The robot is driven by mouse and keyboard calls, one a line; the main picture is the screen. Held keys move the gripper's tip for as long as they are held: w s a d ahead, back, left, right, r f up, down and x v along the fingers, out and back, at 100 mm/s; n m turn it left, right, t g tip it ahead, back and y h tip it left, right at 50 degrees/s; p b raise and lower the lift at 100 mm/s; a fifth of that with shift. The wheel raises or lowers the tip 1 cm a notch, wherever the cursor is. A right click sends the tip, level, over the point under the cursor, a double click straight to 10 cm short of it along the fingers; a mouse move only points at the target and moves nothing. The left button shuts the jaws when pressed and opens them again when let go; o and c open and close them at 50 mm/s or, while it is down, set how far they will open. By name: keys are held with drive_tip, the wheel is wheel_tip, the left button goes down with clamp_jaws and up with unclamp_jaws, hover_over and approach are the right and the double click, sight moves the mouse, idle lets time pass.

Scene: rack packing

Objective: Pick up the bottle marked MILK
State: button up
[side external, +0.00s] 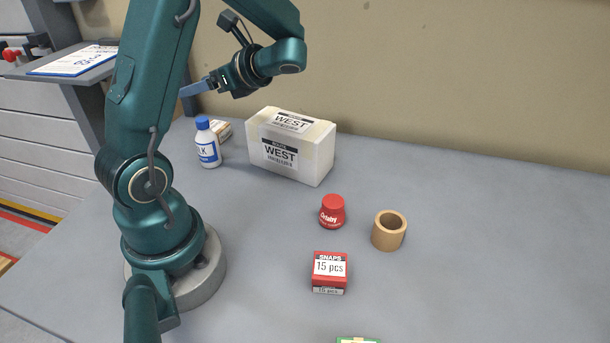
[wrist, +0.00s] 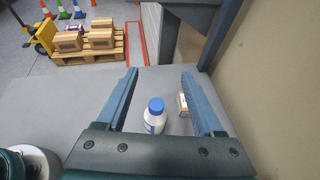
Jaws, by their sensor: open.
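A white bottle (side external: 207,147) with a blue cap and a blue-and-white label stands upright at the back left of the table. Only a letter K shows on its label, so I cannot read the whole word. In the wrist view the bottle (wrist: 155,117) appears between the fingers. My gripper (wrist: 158,75) is open and empty. In the side view my gripper (side external: 186,91) is above the table, higher than the bottle and apart from it.
A white WEST box (side external: 318,158) stands right of the bottle. A small carton (wrist: 183,104) is close beside the bottle. A red jar (side external: 332,211), a tan ring (side external: 388,231) and a red SNAPS box (side external: 330,271) stand farther right. The wall (side external: 450,80) runs behind the table.

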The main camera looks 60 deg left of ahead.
sight(203, 120)
wheel_tip(203, 120, down, 7)
drive_tip(key=shift+f, duration=0.2)
drive_tip(key=shift+x, duration=2.55)
drive_tip(key=shift+f, duration=0.1)
clamp_jaws()
